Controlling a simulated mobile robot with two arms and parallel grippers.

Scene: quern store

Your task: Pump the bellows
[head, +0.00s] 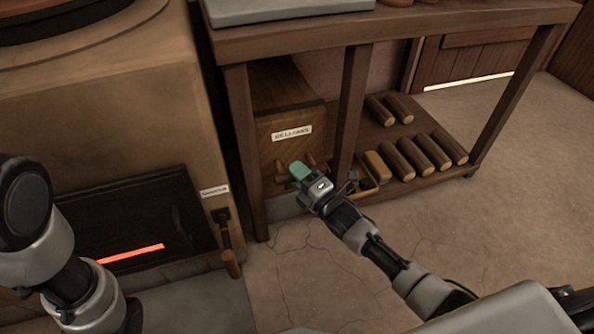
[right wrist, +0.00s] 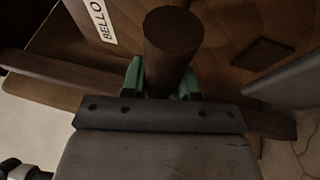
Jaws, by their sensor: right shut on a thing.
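The bellows (head: 283,128) are a wooden box with a white label, under the left part of the workbench. The label shows in part in the right wrist view (right wrist: 102,20). My right gripper (head: 299,171) is at the front of the box, low down. In the right wrist view its green fingers (right wrist: 164,80) are shut on a round dark wooden handle (right wrist: 174,38), one on each side. The handle's far end is hidden behind the fingers. Parts of my left arm show at the left of the head view, but its gripper does not.
A furnace (head: 100,110) with a glowing slot stands at the left, with a wooden-handled lever (head: 230,262) at its side. The workbench leg (head: 350,110) is close beside my right gripper. Several logs (head: 420,155) lie on the lower shelf. The floor (head: 510,210) at the right is clear.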

